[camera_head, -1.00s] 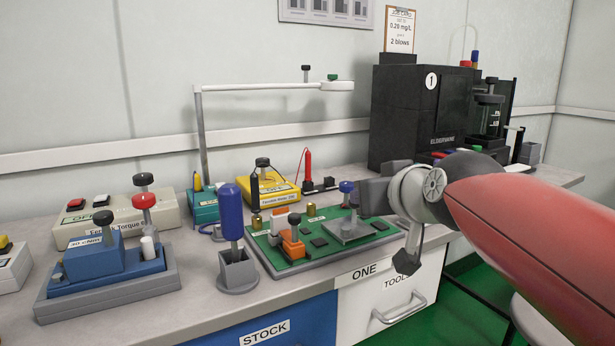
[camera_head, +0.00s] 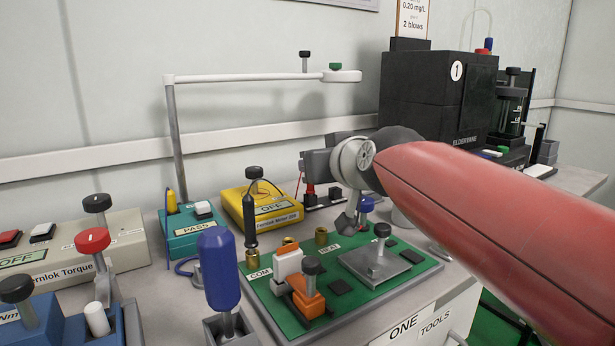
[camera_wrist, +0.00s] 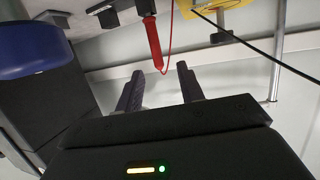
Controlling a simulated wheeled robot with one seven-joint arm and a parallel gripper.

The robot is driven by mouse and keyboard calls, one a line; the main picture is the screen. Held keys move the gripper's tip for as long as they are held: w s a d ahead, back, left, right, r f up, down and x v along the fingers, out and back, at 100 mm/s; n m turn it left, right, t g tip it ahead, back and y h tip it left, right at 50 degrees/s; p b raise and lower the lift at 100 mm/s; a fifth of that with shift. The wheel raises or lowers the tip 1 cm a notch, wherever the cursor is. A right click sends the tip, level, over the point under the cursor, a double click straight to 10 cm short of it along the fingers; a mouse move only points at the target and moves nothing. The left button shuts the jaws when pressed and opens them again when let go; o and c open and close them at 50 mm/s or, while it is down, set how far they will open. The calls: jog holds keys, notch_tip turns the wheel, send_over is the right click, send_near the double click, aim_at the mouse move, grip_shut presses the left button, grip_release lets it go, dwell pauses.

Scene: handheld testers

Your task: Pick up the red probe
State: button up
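The red probe (camera_wrist: 153,42) stands in a black holder and shows in the wrist view, with a thin red lead from its end. It lies just past my fingertips, in line with the gap between them. In the head view my wrist hides most of it; only a bit of red shows by the black holder (camera_head: 325,198). My gripper (camera_wrist: 160,71) is open, its two dark fingers apart with nothing between them. In the head view my gripper's dark body (camera_head: 318,166) is over the back of the bench; its fingertips are hidden there.
A yellow meter (camera_head: 262,207) with a black probe (camera_head: 250,228) is left of my gripper. A green circuit board (camera_head: 345,305) lies in front. A blue-handled tool (camera_head: 218,270) stands at front left. A black machine (camera_head: 436,98) stands at back right. A white overhead arm (camera_head: 250,78) spans behind.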

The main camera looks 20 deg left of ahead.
aim_at(311, 193)
jog(key=x, duration=0.6)
jog(key=shift+d+r, duration=0.1)
grip_shut()
